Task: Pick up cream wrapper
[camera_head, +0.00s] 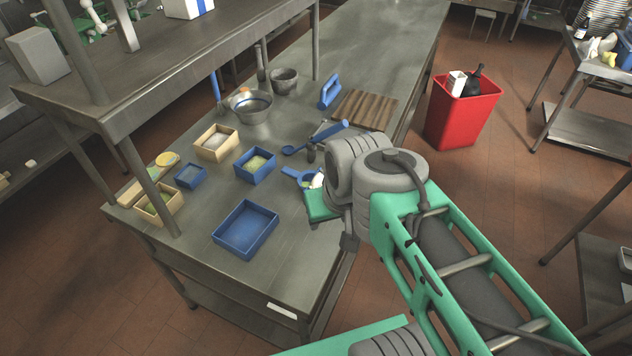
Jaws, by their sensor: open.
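I cannot pick out the cream wrapper for certain. A small whitish item (317,181) shows beside a blue-handled tool on the steel table (310,255), just left of my wrist and partly hidden by it. My gripper (330,222) is over the right side of the table, to the right of the blue tray. It is open, but its fingers are mostly hidden by my wrist, and nothing is seen held in it.
A blue tray (246,252), small blue and wooden boxes (215,155), a metal bowl (250,106) and a wooden board (364,110) are on the table. A raised steel shelf (180,65) overhangs its left side. A red bin (462,115) stands on the floor to the right.

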